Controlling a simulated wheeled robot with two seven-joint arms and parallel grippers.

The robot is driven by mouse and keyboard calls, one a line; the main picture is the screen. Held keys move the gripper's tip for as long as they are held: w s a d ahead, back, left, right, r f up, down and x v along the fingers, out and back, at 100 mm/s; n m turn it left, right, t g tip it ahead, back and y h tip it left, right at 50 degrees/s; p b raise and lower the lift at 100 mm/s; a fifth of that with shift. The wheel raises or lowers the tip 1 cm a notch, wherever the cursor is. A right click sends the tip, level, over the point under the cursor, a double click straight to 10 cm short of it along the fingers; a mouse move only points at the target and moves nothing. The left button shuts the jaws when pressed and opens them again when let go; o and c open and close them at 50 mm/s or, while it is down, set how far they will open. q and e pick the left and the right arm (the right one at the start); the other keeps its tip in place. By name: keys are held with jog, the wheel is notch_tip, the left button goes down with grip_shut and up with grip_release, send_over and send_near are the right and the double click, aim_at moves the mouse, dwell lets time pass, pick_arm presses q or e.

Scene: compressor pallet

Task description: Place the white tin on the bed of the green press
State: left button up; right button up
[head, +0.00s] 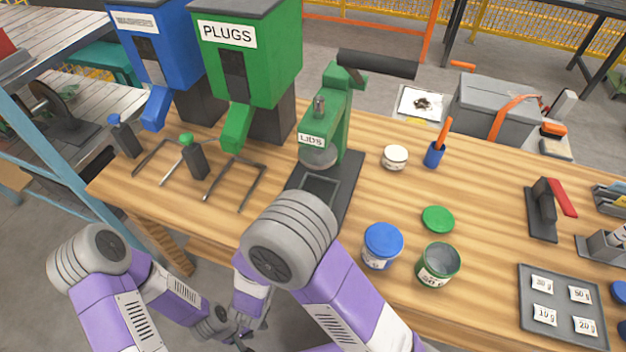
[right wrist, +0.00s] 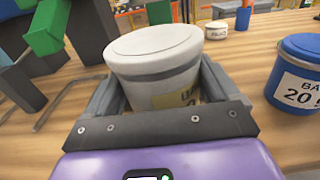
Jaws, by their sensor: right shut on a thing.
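The white tin (right wrist: 155,62), lidded and with a partly hidden label, sits upright between the fingers of my right gripper (right wrist: 158,100) in the right wrist view. The gripper is shut on it. In the head view the tin and this gripper do not show; my right arm hides that area. The green press (head: 340,125), labelled LIDS, stands mid-table; its dark bed (head: 347,190) has a square frame and is partly covered by my arm. A sliver of the press shows behind the tin in the right wrist view (right wrist: 160,12). My left gripper (head: 242,338) seems low at the bottom, its fingers unclear.
A blue-lidded tin (head: 382,245) and an open green tin (head: 438,264) stand right of my arm, near a green lid (head: 438,219). A small white tin (head: 395,157) and blue cup (head: 434,155) are behind. The PLUGS hopper (head: 245,60) stands left of the press.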

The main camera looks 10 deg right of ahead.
jog(key=b+x, duration=0.2)
jog(key=x, duration=1.4)
jog(key=shift+s+d, duration=0.1)
jog(key=shift+w+d+f, duration=0.1)
jog(key=shift+w+d, duration=0.15)
jog(key=shift+w, duration=0.05)
jog(key=shift+f+b, duration=0.8)
jog(key=shift+f, duration=0.85)
jog(key=shift+f, duration=0.15)
jog(key=o, duration=0.8)
